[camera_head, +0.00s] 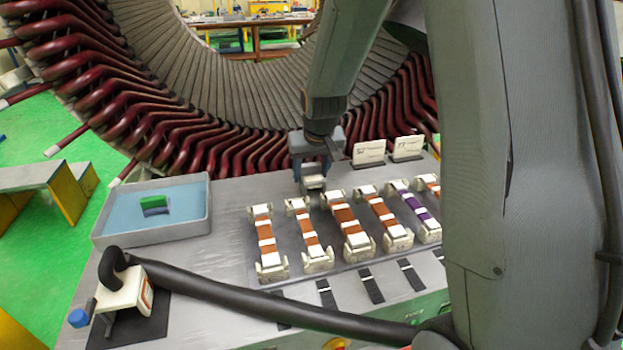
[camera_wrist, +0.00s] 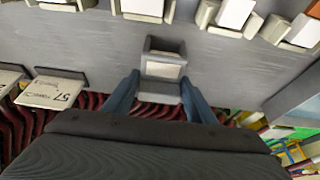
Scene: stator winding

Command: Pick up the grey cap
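A small grey cap (camera_wrist: 164,66) with a pale inner face shows between my gripper's fingertips in the wrist view. In the head view the cap (camera_head: 314,184) is at the back of the grey bench, just behind the row of coils. My gripper (camera_head: 313,172) points down over it from behind. In the wrist view my gripper (camera_wrist: 160,78) has one blue-grey finger on each side of the cap. The fingers look spread, with a thin gap at the left finger; contact on the right is unclear. The cap appears to be at bench level.
Several orange-banded coils with cream ends, including one coil (camera_head: 309,237), stand in a row in front of the cap. Two white label cards (camera_head: 369,153) stand to its right. A blue-lined tray (camera_head: 152,236) is at left. The large stator (camera_head: 250,95) rises close behind.

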